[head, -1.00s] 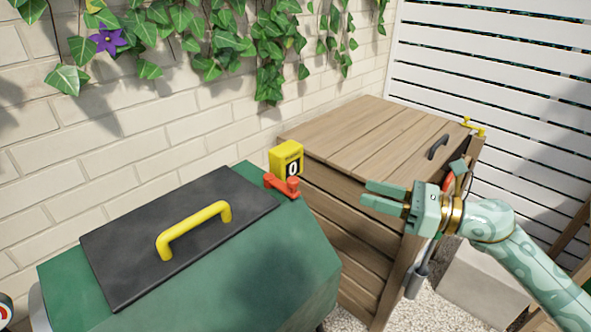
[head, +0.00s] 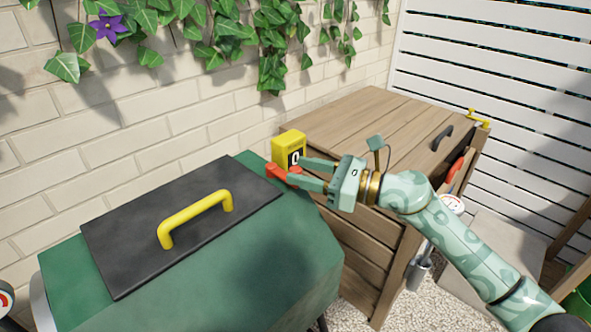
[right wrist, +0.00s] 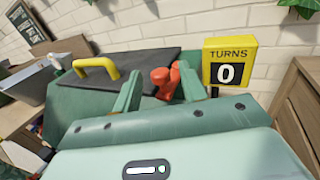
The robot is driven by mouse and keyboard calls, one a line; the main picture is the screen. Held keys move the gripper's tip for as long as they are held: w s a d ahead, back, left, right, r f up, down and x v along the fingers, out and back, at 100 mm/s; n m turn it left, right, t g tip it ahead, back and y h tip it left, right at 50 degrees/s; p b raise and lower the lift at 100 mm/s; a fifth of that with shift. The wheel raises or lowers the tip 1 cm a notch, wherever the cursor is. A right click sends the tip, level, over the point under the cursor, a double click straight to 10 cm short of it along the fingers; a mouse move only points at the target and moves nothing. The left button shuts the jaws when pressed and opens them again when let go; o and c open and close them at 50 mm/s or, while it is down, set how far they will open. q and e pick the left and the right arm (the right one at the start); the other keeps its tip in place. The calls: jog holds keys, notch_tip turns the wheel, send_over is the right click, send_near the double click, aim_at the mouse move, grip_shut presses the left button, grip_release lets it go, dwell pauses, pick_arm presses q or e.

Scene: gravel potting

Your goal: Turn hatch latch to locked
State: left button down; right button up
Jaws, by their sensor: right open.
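The red hatch latch (head: 283,173) sits on the green drum beside the corner of the black hatch lid (head: 130,250). The lid is closed and carries a yellow handle (head: 195,217). My right gripper (head: 298,172) is open, with its fingertips at the latch. In the right wrist view the latch (right wrist: 163,80) shows between the two open fingers. I cannot tell whether either finger touches it. A yellow counter (head: 289,146) stands just behind the latch; in the right wrist view it (right wrist: 229,68) reads TURNS 0. My left gripper is not in view.
A slatted wooden box (head: 375,130) with a dark handle stands right of the drum, under my right arm. A brick wall (head: 150,125) with hanging ivy runs behind.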

jog(key=shift+x, duration=1.25)
